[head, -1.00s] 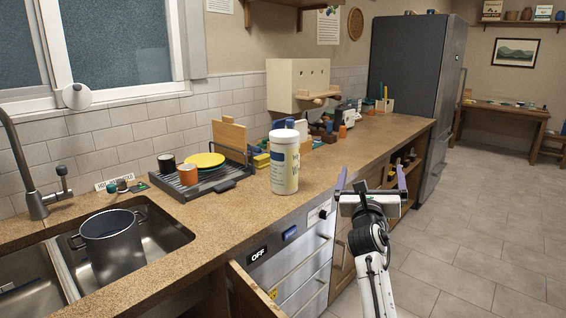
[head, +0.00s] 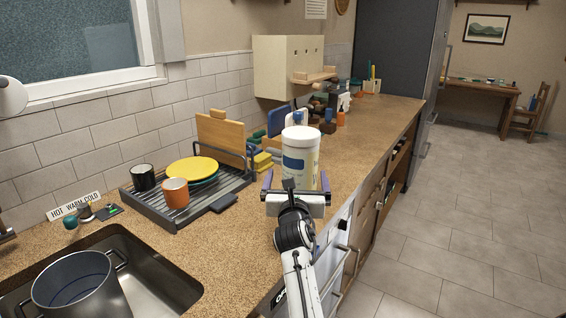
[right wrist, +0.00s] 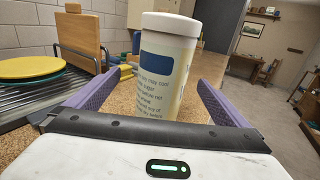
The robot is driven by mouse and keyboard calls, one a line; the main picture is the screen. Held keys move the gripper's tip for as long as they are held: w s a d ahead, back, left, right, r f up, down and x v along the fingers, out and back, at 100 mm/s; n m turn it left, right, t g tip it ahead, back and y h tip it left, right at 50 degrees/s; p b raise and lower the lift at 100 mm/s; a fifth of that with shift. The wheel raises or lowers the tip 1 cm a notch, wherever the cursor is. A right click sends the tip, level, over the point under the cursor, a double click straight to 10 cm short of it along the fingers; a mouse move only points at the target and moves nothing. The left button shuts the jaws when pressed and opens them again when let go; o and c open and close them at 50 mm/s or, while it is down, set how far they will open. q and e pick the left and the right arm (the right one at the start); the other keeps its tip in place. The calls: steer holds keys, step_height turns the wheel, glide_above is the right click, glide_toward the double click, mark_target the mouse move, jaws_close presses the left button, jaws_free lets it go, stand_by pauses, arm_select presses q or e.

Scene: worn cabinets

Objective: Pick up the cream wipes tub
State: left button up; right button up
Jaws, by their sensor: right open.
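The cream wipes tub (head: 300,155) is a tall cylinder with a white lid and a blue-and-white label. It stands upright on the brown counter, near the front edge. My right gripper (head: 296,182) is open, just in front of the tub in the head view, its lower part hidden behind the gripper. In the right wrist view the tub (right wrist: 165,70) stands between the two purple fingers (right wrist: 155,95), with a gap visible at the right finger. My left gripper is not in view.
A dish rack (head: 150,203) with a yellow plate (head: 191,170), an orange cup (head: 175,193) and a dark cup (head: 143,178) stands left of the tub. A sink with a pot (head: 80,285) is at lower left. Cluttered items stand behind the tub.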

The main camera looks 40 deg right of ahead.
mark_target(299, 171)
steer(key=b+x, duration=0.2)
steer(key=x, duration=0.2)
steer(key=shift+d, duration=0.35)
steer(key=b+x, duration=0.4)
steer(key=shift+d+f, duration=0.1)
steer(key=shift+w+d+b, duration=0.2)
steer(key=shift+b, duration=0.1)
steer(key=shift+w+d+r, duration=0.1)
steer(key=shift+d+r, duration=0.05)
steer(key=shift+r, duration=0.05)
steer(key=shift+c, duration=0.3)
steer(key=c, duration=1.4)
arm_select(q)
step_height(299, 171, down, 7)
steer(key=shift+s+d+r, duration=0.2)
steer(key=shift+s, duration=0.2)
arm_select(e)
steer(key=shift+r, duration=0.3)
